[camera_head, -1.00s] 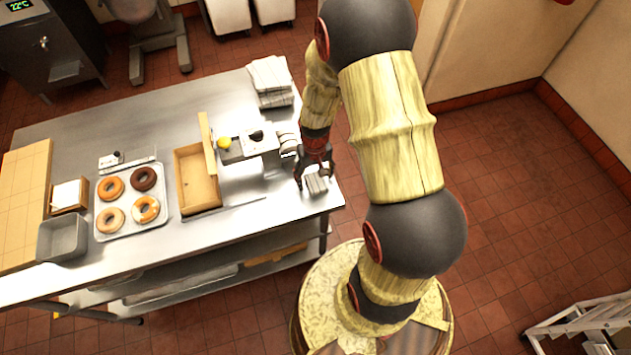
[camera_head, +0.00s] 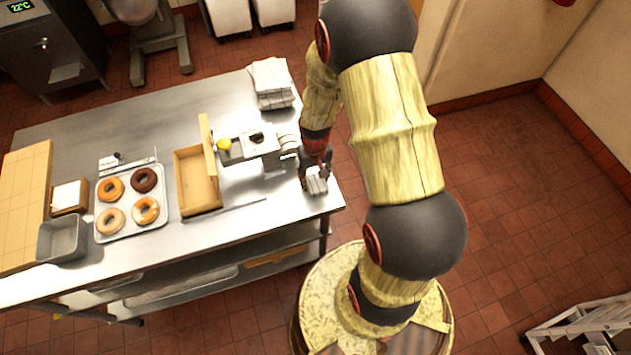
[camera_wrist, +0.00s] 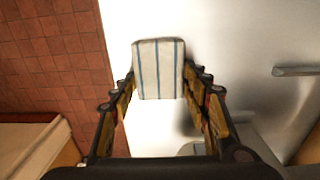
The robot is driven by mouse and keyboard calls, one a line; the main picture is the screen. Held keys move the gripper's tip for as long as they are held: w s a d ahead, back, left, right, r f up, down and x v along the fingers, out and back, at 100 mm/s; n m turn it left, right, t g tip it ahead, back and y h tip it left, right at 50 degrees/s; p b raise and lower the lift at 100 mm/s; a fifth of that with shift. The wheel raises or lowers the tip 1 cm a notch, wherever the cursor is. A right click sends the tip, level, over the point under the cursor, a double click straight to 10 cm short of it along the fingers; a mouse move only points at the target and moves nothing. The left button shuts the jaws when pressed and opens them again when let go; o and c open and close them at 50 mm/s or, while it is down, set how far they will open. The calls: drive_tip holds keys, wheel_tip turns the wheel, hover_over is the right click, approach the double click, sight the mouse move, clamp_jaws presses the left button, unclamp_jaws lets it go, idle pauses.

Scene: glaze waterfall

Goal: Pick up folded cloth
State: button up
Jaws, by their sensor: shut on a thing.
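The folded cloth (camera_wrist: 158,70) is white with dark blue stripes. In the wrist view it sits between the fingertips of my gripper (camera_wrist: 160,90), with a finger at each side. In the head view the cloth (camera_head: 317,185) shows small and pale below my gripper (camera_head: 316,172), near the right end of the steel table (camera_head: 230,95). My gripper is shut on the cloth. I cannot tell whether the cloth is clear of the tabletop.
A stack of folded white cloths (camera_head: 270,80) lies at the table's back right corner. A scale-like device (camera_head: 262,143), an open wooden box (camera_head: 196,190), a tray (camera_head: 128,230) of doughnuts and a grey bin (camera_head: 62,240) stand to the left. Bare steel lies at the front right.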

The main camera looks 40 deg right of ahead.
sight(315, 180)
drive_tip(key=shift+r, duration=0.45)
wheel_tip(315, 180, up, 2)
drive_tip(key=shift+r, duration=0.1)
drive_tip(key=s+a+r+p, duration=0.1)
drive_tip(key=s+a+r, duration=0.5)
drive_tip(key=s+r, duration=0.4)
drive_tip(key=s, duration=0.2)
drive_tip(key=shift+s+a, duration=0.15)
drive_tip(key=shift+s, duration=0.15)
